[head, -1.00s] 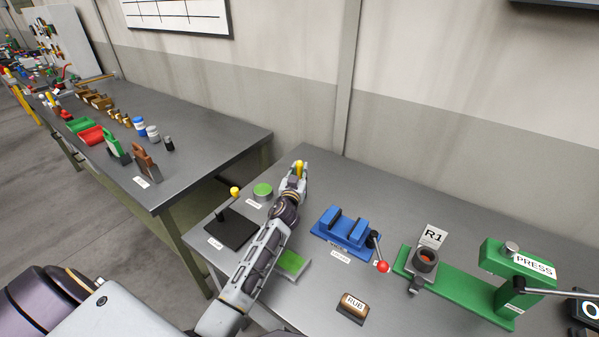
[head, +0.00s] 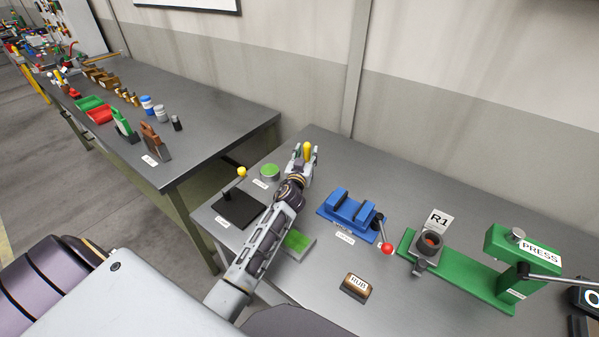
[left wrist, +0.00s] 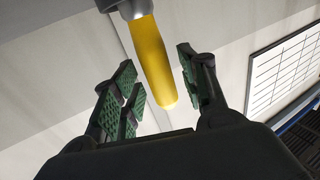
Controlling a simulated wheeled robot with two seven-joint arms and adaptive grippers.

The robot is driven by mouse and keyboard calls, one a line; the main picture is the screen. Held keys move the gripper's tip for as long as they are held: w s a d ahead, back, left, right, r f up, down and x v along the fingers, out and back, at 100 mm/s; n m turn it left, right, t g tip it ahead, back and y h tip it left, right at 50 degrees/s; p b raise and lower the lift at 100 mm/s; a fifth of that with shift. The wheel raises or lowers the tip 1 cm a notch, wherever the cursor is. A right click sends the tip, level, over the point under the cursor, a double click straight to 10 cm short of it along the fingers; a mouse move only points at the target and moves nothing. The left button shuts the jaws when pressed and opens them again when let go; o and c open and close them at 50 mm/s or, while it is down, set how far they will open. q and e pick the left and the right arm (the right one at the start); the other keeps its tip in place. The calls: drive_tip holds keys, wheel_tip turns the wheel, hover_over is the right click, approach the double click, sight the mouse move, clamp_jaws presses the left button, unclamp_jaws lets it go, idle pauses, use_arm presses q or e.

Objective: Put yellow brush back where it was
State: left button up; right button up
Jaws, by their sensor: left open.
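The yellow brush (head: 308,153) shows in the head view as an upright yellow handle near the back of the right-hand table. My left gripper (head: 305,149) is around it, with a finger on each side; the hand hides the brush's lower part. In the left wrist view the yellow handle (left wrist: 153,62) with a grey collar lies between the spread green-padded fingers (left wrist: 157,60). A gap shows on each side, so the gripper is open and not clamping it. What the brush rests on is hidden. My right gripper is out of view.
A green-topped round tin (head: 270,171) and a black plate with a yellow-knobbed lever (head: 238,208) are left of my forearm. A blue vise (head: 348,212), a RUB block (head: 356,286) and a green press (head: 480,264) are to the right. The wall stands close behind.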

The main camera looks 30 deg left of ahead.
use_arm(q)
drive_tip(key=b+v, duration=0.1)
drive_tip(key=v, duration=1)
idle(0.3)
drive_tip(key=shift+w, duration=0.1)
drive_tip(key=shift+f, duration=0.1)
idle(0.6)
